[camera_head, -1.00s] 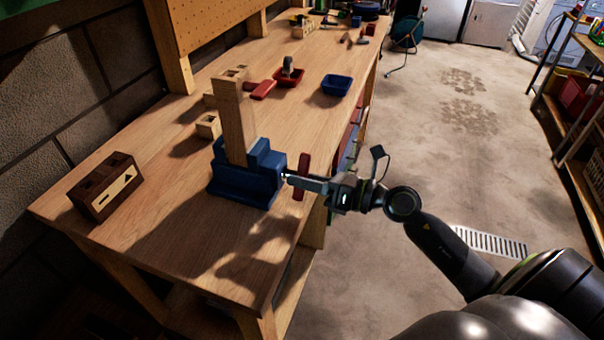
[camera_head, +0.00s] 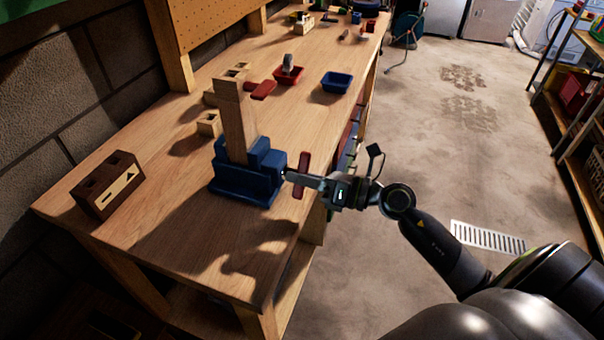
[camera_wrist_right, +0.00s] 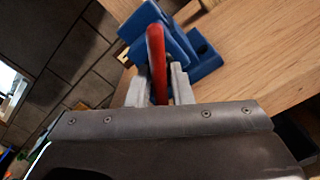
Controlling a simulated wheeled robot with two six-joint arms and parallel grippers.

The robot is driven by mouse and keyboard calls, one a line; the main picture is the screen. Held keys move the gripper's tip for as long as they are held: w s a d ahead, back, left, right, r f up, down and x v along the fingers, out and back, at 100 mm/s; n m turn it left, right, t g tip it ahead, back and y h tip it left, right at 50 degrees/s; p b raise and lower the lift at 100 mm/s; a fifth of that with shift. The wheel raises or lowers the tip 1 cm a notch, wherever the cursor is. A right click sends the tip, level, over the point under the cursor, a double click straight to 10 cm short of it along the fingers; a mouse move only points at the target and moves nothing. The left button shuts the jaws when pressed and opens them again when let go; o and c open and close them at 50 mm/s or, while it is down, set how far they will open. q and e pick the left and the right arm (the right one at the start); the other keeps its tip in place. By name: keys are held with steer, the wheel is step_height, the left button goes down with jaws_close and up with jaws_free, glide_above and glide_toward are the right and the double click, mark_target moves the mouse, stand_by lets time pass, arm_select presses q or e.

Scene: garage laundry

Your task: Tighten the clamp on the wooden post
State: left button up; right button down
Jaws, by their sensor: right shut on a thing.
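The blue clamp (camera_head: 245,185) sits on the workbench near its right edge. The wooden post (camera_head: 234,125) stands upright in the clamp's jaws. A red handle (camera_head: 302,176) is on the clamp's right side, upright in the head view. My right gripper (camera_head: 293,176) is shut on the red handle. In the right wrist view the red handle (camera_wrist_right: 156,62) stands between the two grey fingers (camera_wrist_right: 157,90), with the blue clamp (camera_wrist_right: 180,42) just beyond. Whether the clamp jaws press on the post cannot be told. My left gripper is not in view.
A brown wooden box (camera_head: 107,184) lies at the bench's left end. A red tray (camera_head: 289,76), a blue tray (camera_head: 337,82) and small wooden blocks (camera_head: 208,124) stand farther back. The bench front is bare (camera_head: 190,235). The floor at right is open (camera_head: 420,160).

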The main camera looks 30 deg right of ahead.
steer(key=shift+r+m+p, duration=0.1)
steer(key=shift+m+p, duration=0.7)
steer(key=shift+p, duration=0.1)
steer(key=c, duration=1.4)
jaws_free()
steer(key=shift+c, duration=0.2)
steer(key=p+v, duration=0.1)
steer(key=v, duration=1.6)
steer(key=shift+s, duration=0.2)
